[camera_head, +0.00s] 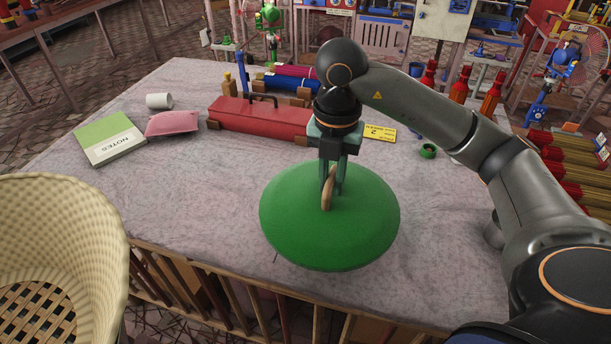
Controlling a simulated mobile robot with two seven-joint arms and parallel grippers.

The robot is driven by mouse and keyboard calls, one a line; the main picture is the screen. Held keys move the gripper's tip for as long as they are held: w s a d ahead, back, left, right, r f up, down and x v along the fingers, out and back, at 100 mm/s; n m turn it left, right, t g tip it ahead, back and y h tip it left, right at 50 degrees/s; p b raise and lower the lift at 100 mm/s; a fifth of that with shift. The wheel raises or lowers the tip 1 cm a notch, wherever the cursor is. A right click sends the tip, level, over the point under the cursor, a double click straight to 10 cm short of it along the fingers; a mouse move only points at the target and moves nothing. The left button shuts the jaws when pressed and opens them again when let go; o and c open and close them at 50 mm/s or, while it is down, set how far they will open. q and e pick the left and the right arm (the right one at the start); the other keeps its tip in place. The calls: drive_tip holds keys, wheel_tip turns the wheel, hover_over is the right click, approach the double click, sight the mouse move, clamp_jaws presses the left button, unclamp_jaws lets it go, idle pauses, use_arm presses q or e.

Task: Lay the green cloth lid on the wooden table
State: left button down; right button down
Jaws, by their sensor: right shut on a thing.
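The green cloth lid (345,241) is a round, domed disc with a tan loop handle (326,193) at its top. It is at the front middle of the wooden table (200,195), over the grey top. I cannot tell whether its underside touches the table. My right gripper (331,188) points down from above and is shut on the lid's handle. My left gripper is not in view.
A cream woven basket (62,220) stands at the front left. A red case (258,117), a notebook (108,138), a pink pouch (172,123), a white cup (159,101) and a small green ring (428,151) lie farther back. Table left of the lid is clear.

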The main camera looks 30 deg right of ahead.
sight(311, 172)
drive_tip(key=w, duration=0.1)
drive_tip(key=w+f, duration=0.2)
drive_tip(key=w, duration=0.1)
drive_tip(key=shift+d, duration=0.25)
drive_tip(key=w+f, duration=0.2)
drive_tip(key=f, duration=0.1)
drive_tip(key=w+f, duration=0.1)
drive_tip(key=w, duration=0.1)
drive_tip(key=shift+d+f, duration=0.35)
drive_tip(key=shift+d, duration=0.05)
drive_tip(key=shift+w+f, duration=0.2)
drive_tip(key=shift+f, duration=0.2)
drive_tip(key=shift+f+p, duration=0.55)
drive_tip(key=shift+f, duration=1)
drive_tip(key=shift+f, duration=0.2)
drive_tip(key=c, duration=0.8)
unclamp_jaws()
